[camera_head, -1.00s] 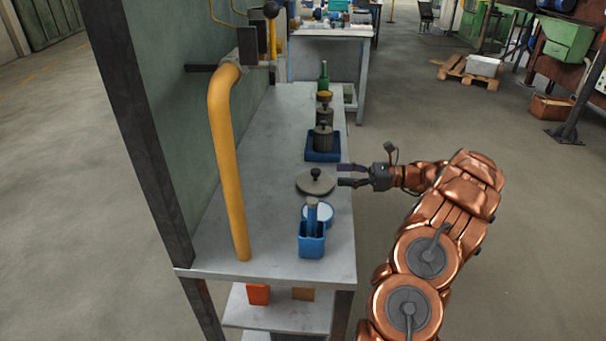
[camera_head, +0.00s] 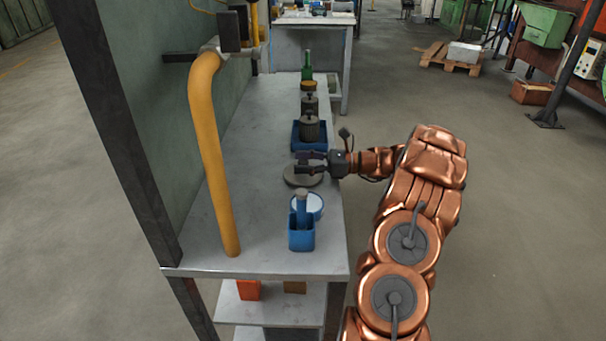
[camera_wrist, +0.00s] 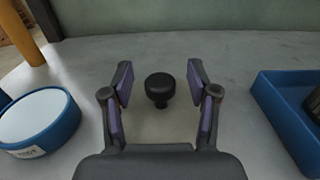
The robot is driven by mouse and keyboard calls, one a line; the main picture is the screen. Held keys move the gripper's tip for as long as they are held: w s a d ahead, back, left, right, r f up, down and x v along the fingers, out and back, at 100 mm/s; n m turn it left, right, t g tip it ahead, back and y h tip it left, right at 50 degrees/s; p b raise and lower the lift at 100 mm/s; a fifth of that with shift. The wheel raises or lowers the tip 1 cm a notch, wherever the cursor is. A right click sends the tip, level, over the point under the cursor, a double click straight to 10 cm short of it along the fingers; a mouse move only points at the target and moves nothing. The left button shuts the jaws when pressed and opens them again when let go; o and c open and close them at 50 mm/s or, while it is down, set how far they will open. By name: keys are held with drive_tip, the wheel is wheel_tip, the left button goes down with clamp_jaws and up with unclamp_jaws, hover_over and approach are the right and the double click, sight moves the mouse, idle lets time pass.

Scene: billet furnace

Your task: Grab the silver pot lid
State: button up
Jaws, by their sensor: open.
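The silver pot lid (camera_head: 300,181) is a flat grey disc with a dark knob, lying on the bench. In the head view my gripper (camera_head: 304,161) reaches over it from the right, and its fingers hide the knob. In the wrist view the round black knob (camera_wrist: 160,88) stands between the two purple-padded fingers of my gripper (camera_wrist: 159,80), with a gap on each side. The fingers are open and hold nothing. The lid's disc is hard to tell from the bench there.
A blue tray (camera_head: 297,144) with a dark ridged pot (camera_head: 312,129) stands just behind the lid. A blue round tin (camera_head: 315,203) and a blue box (camera_head: 301,239) stand in front. A yellow pipe (camera_head: 212,160) rises at the left. Bare bench lies left of the lid.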

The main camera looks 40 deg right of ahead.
drive_tip(key=shift+c, duration=0.2)
clamp_jaws()
idle(0.3)
drive_tip(key=shift+r, duration=0.15)
